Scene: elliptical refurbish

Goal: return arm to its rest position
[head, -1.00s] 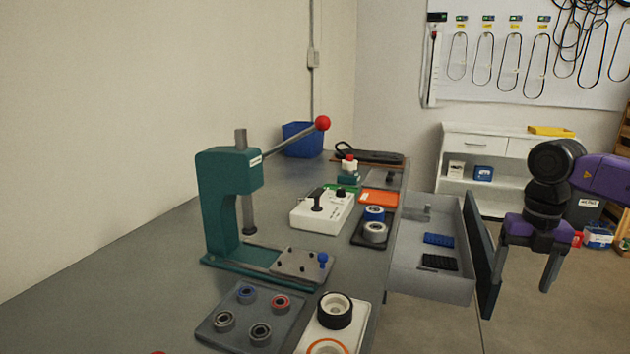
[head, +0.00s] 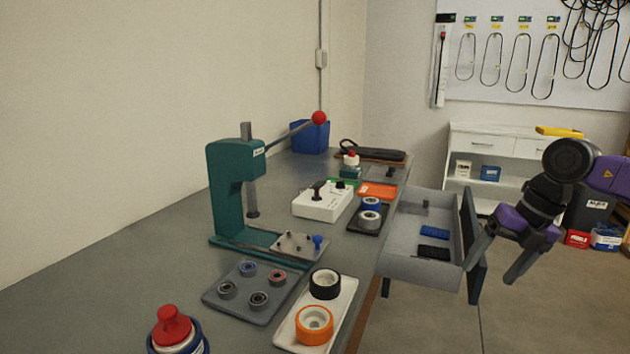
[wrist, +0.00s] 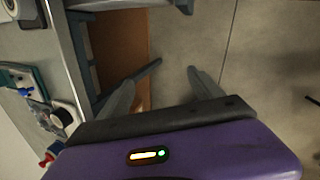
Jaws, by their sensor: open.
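My gripper (head: 500,262) is at the right in the head view, purple and dark grey, its fingers spread apart and tilted downward. It is beside the front of the open grey drawer (head: 408,266). In the wrist view my gripper (wrist: 175,85) has both fingers apart with nothing between them, over the floor. The drawer holds a blue item (head: 435,231) and a black item (head: 433,252). I cannot tell whether the left finger touches the drawer front; it overlaps it in the head view.
The workbench (head: 120,270) carries a green press (head: 228,195), a grey tray of bearings (head: 240,308), a white tray with wheels (head: 345,312), a white control box (head: 322,205) and a red-topped can (head: 175,330). A white cabinet (head: 490,140) stands behind. The floor (head: 530,320) at right is clear.

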